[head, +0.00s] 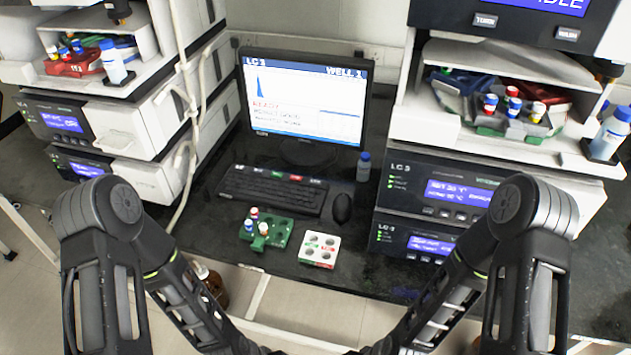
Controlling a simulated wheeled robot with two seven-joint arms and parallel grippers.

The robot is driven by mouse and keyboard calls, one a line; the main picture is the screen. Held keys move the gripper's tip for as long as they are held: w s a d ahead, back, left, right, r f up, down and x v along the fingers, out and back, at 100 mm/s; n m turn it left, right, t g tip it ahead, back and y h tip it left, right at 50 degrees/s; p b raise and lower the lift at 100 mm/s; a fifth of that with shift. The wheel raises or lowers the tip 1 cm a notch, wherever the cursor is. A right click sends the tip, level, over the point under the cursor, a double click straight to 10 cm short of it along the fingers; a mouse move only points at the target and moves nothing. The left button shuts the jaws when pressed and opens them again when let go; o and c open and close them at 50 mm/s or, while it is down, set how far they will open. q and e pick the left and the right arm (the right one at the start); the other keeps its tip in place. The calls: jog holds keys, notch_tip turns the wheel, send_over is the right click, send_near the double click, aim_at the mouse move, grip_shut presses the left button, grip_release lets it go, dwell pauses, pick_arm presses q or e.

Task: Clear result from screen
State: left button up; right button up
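The screen (315,120) is a black-framed monitor at the back middle of the bench, and it is lit. A black mouse (342,208) lies right of the keyboard. My two arms show at the lower left and lower right, bent downward; neither gripper is in view.
A green rack (280,235) with several capped vials and a white block with round wells (320,240) lie before the keyboard. A small blue-capped bottle (363,168) stands by the monitor. Instrument stacks (135,140) (480,185) with open vial trays flank the bench.

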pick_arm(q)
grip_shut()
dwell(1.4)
